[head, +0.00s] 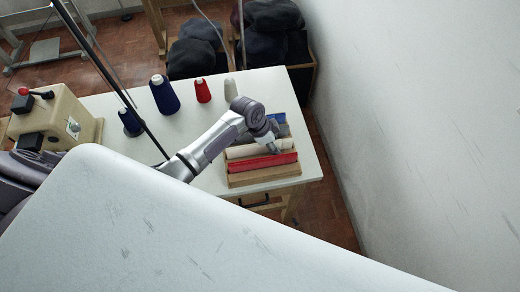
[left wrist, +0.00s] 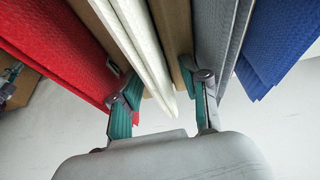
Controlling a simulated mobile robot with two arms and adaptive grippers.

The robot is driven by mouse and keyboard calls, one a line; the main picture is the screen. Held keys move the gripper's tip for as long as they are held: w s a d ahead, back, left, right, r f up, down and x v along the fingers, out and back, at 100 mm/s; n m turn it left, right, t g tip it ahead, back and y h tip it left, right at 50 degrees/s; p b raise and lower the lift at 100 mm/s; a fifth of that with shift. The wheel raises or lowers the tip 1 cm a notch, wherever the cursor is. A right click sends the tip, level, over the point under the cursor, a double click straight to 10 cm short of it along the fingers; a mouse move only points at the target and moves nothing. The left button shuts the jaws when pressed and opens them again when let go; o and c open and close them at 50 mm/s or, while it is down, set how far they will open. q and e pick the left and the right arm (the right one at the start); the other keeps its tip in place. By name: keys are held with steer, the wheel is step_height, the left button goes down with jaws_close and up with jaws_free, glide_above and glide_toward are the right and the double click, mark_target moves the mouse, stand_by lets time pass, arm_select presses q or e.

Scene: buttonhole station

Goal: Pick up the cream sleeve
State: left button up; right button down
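The cream sleeve (head: 243,151) lies in a wooden rack (head: 263,176) at the table's right end, between a red sleeve (head: 262,162) and a grey one. My left gripper (head: 273,147) is over the rack, at the cream sleeve. In the left wrist view the left gripper (left wrist: 166,92) is open, with one finger on each side of the cream sleeve (left wrist: 140,40). Gaps show between the sleeve and both fingers. Whether the fingertips reach down past the sleeve's edges is hard to tell. My right gripper is not in view.
The grey sleeve (left wrist: 215,50) and a blue sleeve (left wrist: 280,40) lie beside the right finger; the red sleeve (left wrist: 60,50) is close to the left finger. Thread cones, such as a red one (head: 203,91), and a beige machine (head: 55,118) stand on the white table (head: 185,130).

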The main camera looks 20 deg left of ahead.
arm_select(q)
jaws_close()
